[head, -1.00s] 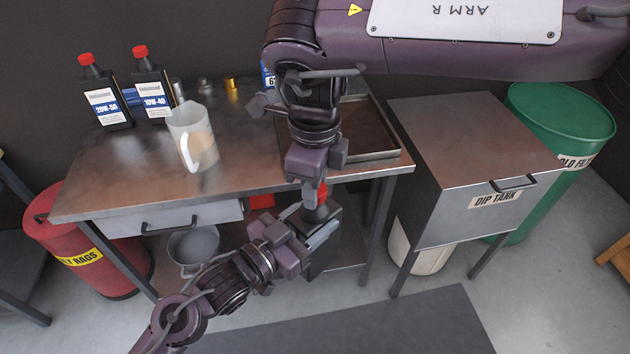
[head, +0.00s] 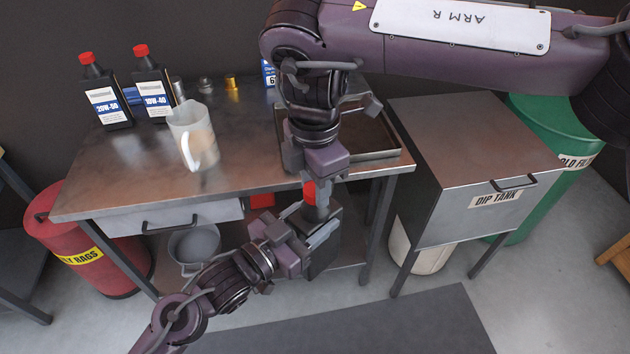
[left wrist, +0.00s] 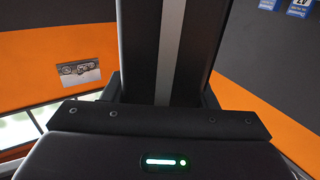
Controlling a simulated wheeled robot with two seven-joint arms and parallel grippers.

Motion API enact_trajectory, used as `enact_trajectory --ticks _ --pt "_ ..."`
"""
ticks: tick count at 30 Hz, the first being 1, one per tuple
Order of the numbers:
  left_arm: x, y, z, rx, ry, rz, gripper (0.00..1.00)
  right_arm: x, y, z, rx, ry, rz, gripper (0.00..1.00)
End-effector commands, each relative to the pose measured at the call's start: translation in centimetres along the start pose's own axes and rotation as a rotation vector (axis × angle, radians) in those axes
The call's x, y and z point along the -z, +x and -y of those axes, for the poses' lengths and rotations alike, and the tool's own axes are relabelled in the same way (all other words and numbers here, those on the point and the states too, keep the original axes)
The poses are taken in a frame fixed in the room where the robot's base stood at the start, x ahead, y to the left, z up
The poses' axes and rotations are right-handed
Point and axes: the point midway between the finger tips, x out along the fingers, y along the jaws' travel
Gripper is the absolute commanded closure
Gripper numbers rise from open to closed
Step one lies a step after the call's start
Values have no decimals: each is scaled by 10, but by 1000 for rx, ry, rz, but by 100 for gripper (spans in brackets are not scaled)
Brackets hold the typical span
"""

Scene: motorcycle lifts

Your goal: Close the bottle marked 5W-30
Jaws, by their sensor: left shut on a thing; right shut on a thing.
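A dark bottle (head: 325,258) is upright in front of the bench, its label hidden from view. My left gripper (head: 308,232) is shut on its upper body from the left. A red cap (head: 309,192) is at the top of the bottle's neck, partly covered by my right gripper (head: 319,182). My right gripper points down from above and is shut on the cap. I cannot tell how far the cap is seated on the neck. The left wrist view does not clearly show the bottle or the jaws.
The metal bench (head: 245,160) holds a 20W-50 bottle (head: 105,95), a 10W-40 bottle (head: 153,88), a clear jug (head: 191,135) and a tray (head: 378,157). A dip tank (head: 475,160) stands right. A red rag bin (head: 85,245) stands left.

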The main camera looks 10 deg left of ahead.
Motion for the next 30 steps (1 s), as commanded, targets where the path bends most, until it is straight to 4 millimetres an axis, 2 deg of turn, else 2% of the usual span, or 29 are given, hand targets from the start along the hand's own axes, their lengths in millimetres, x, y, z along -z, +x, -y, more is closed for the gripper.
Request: enact_trajectory --ticks 1,5,6,12,22,26,30 --pt "2 0 -3 -8 2 -5 100 -1 -1 -2 -7 67 1 94" --pt "2 0 -3 -9 2 -5 100 -1 -1 -2 -7 65 1 94" --pt "2 0 -3 -9 2 -5 100 -1 -1 -2 -7 65 1 66" --pt "2 0 -2 -6 1 -4 100 -1 -1 -1 -5 63 1 41" --pt "2 0 -1 -2 1 -4 100 -1 -5 -1 -4 61 2 41" --pt "2 0 -1 -2 1 -4 100 -1 -23 -2 -7 61 4 41" --pt "2 0 0 -2 1 -4 100 -2 -53 -2 -8 62 6 41"
